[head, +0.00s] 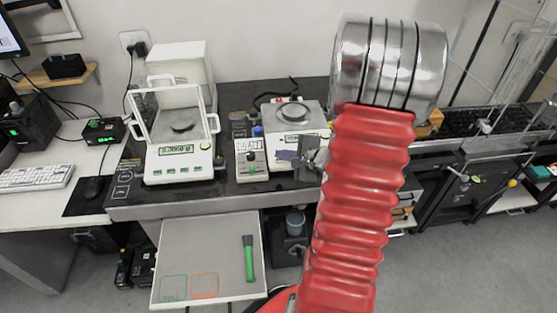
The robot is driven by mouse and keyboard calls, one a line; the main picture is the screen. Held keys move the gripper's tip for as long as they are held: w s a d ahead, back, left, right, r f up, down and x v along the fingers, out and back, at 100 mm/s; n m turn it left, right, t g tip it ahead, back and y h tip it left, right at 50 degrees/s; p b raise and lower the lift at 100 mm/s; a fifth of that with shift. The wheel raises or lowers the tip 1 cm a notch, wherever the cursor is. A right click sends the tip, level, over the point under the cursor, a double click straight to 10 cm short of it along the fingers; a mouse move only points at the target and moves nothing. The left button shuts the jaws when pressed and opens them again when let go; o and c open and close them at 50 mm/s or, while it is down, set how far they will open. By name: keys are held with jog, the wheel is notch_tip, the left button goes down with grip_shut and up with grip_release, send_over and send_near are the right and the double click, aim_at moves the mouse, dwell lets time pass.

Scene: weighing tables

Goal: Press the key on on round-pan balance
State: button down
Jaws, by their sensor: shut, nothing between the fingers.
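A low white balance with a round metal pan (295,112) stands on the dark weighing table, right of the glass-sided balance. My gripper (282,155) is in front of this balance, with its fingers pointing left. It is shut and holds nothing. The gripper and my red arm hide much of the balance's front, so its keys and their labels cannot be made out. Whether the fingertips touch the front cannot be told.
A glass-sided balance (177,148) stands to the left, with a small device (250,157) between the two. A pulled-out tray (205,262) below the table edge carries a green-handled tool (248,258). A keyboard (35,177) lies on the left desk.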

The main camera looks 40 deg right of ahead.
jog(key=r, duration=0.3)
jog(key=s+r, duration=0.1)
jog(key=shift+s+a+r, duration=0.1)
jog(key=shift+a+r, duration=0.15)
jog(key=shift+a, duration=0.15)
dwell(0.9)
jog(key=s+a+r+n+g+y, duration=0.1)
jog(key=s+a+n+g, duration=0.1)
jog(key=s+a+n, duration=0.3)
jog(key=s+a+n+g+y, duration=0.1)
jog(key=a+n+g+y, duration=0.15)
jog(key=a, duration=0.55)
jog(key=s+a+r+n+g+y, duration=0.1)
jog(key=s+a+n+g, duration=0.2)
jog(key=a+n, duration=0.25)
jog(key=s+a+r+n+t+h, duration=0.1)
jog(key=s+a+r+n+h, duration=0.3)
jog(key=a+r+n, duration=0.7)
jog(key=shift+s+a+r+n, duration=0.3)
jog(key=shift+s+a+r, duration=0.35)
jog(key=shift+a, duration=0.4)
jog(key=shift+s+f, duration=0.1)
dwell(0.5)
